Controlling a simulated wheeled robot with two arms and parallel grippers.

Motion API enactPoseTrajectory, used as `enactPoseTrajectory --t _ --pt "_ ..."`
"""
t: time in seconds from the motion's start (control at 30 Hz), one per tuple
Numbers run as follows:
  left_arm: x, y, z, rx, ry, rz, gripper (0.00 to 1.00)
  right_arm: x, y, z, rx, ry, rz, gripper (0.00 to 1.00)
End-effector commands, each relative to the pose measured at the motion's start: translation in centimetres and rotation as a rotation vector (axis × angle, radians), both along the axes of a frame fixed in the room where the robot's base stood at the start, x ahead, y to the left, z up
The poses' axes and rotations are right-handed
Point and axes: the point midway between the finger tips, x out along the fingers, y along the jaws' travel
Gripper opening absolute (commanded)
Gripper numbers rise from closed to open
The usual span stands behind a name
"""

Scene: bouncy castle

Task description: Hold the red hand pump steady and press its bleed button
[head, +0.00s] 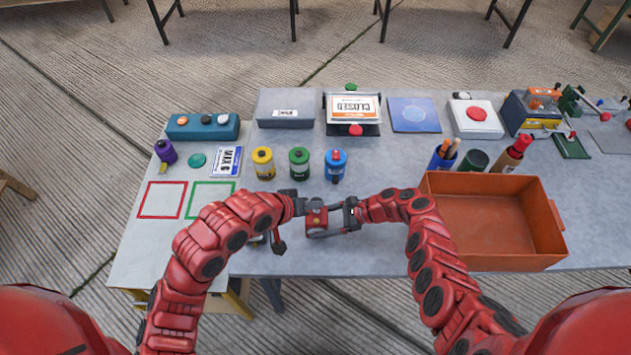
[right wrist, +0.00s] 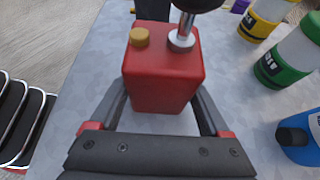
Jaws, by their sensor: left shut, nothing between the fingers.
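The red hand pump (head: 316,216) stands near the table's front edge, between my two grippers. In the right wrist view the pump (right wrist: 165,80) is a red block. On its top are a round gold button (right wrist: 139,37) and a metal rod (right wrist: 183,33) with a black knob, cut off by the frame edge. My right gripper (right wrist: 165,108) has a finger on each side of the pump body and is shut on it. My left gripper (head: 300,207) is shut and empty, just left of the pump top. Whether it touches the pump cannot be told.
Yellow (head: 263,163), green (head: 299,162) and blue (head: 335,165) canisters stand behind the pump. An orange-brown tray (head: 490,262) is to the right. Red (head: 162,200) and green (head: 211,186) outlined squares lie at the left. The tabletop between the canisters and tray is clear.

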Motion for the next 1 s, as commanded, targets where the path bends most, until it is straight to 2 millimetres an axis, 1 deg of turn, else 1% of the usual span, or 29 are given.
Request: enactPoseTrajectory --t 0.03,0.1,0.33,0.47,0.57,0.8,0.9,1.0 --pt "0.0 0.0 0.0 0.000 0.000 0.000 0.00 0.0 0.0 0.0 -0.001 0.001 0.000 0.89" --pt "0.0 0.0 0.0 0.000 0.000 0.000 0.00 0.0 0.0 0.0 0.000 0.000 0.000 1.00" --pt "0.0 0.0 0.0 0.000 0.000 0.000 0.00 0.0 0.0 0.0 0.000 0.000 0.000 1.00" --pt "0.0 0.0 0.0 0.000 0.000 0.000 0.00 0.2 -0.7 0.4 -0.001 -0.004 -0.003 1.00" --pt "0.0 0.0 0.0 0.000 0.000 0.000 0.00 0.1 -1.9 1.0 0.001 -0.003 -0.003 1.00" --pt "0.0 0.0 0.0 0.000 0.000 0.000 0.00 0.1 -6.8 3.6 -0.002 -0.002 -0.004 1.00" --pt "0.0 0.0 0.0 0.000 0.000 0.000 0.00 0.1 -8.5 4.5 -0.003 -0.003 -0.004 1.00" --pt "0.0 0.0 0.0 0.000 0.000 0.000 0.00 0.1 -9.6 5.2 -0.002 0.000 -0.001 1.00"
